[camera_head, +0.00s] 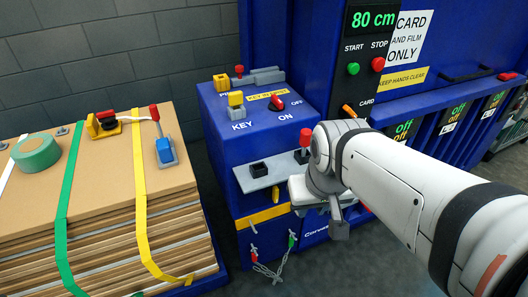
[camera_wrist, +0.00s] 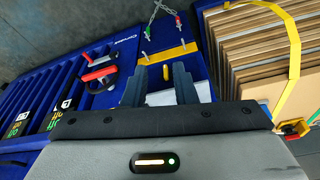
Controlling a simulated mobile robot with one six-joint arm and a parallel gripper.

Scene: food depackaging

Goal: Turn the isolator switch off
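A red rotary knob (camera_head: 277,102) sits on top of the blue control box (camera_head: 232,135), between the words ON and OFF. It looks like the isolator switch, but no label I can read names it so. My gripper points down past the front of the box, lower and to the right of the knob, and one grey finger shows in the head view. In the wrist view my gripper (camera_wrist: 165,82) is open, its two grey fingers apart with nothing held. A red handle on a black mount (camera_wrist: 98,72) shows left of the fingers there.
A red-topped lever (camera_head: 304,142) stands close to my arm. Strapped cardboard (camera_head: 100,190) with green tape (camera_head: 36,153) stands left. Chains with clips (camera_head: 270,265) hang on the box front. START and STOP buttons are on the panel behind.

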